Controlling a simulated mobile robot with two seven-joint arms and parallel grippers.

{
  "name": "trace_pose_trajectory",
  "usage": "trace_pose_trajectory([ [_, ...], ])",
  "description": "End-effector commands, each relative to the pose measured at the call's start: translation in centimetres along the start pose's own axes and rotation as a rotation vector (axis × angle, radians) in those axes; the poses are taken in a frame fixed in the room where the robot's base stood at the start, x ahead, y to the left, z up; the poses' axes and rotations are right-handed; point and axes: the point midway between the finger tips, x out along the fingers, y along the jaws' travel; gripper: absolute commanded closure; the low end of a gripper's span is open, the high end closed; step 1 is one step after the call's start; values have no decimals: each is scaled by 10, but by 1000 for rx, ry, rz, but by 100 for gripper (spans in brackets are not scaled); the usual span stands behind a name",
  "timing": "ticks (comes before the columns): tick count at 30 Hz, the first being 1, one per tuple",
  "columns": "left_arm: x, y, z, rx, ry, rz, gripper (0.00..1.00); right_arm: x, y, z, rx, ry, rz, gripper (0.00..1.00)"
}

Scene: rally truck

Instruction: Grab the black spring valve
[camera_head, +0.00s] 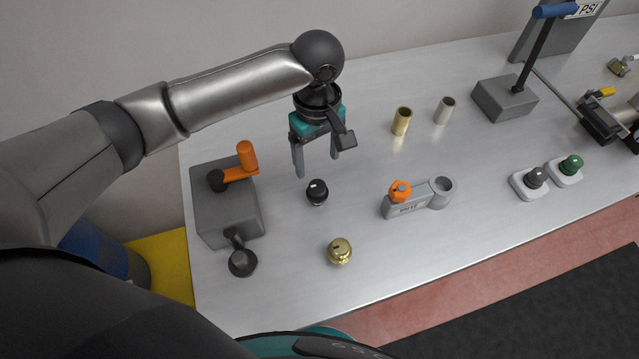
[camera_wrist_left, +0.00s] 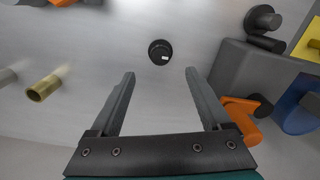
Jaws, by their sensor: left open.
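The black spring valve (camera_head: 317,191) is a small round black knob with a white mark on top. It stands on the metal table (camera_head: 300,285), left of the middle. It also shows in the left wrist view (camera_wrist_left: 160,52), beyond the fingertips and between their lines. My left gripper (camera_head: 317,165) is open and empty. It hangs above the table behind the valve in the head view, apart from it. The two fingers also show in the left wrist view (camera_wrist_left: 159,76). My right gripper is not in view.
A grey box with an orange crank (camera_head: 228,215) stands left of the valve. A brass knob (camera_head: 340,251) is in front. A grey holder with an orange knob (camera_head: 420,199) is right. Brass (camera_head: 401,121) and grey (camera_head: 444,110) cylinders stand behind right.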

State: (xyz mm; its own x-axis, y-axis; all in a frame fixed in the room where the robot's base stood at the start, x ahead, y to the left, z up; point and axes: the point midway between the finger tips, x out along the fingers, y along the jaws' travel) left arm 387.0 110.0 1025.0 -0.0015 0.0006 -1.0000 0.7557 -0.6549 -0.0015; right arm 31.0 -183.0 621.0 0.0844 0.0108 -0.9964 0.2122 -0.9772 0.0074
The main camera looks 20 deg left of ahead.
Motion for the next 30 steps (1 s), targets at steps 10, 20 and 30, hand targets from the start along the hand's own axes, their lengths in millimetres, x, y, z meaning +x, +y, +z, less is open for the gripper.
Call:
trace_pose_trajectory([
  [10,65,0,0,-1,0,0,19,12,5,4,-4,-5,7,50],
  [20,98,-1,0,1,1,-2,19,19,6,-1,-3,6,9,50],
  [30,122,-1,0,1,1,2,19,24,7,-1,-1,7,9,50],
])
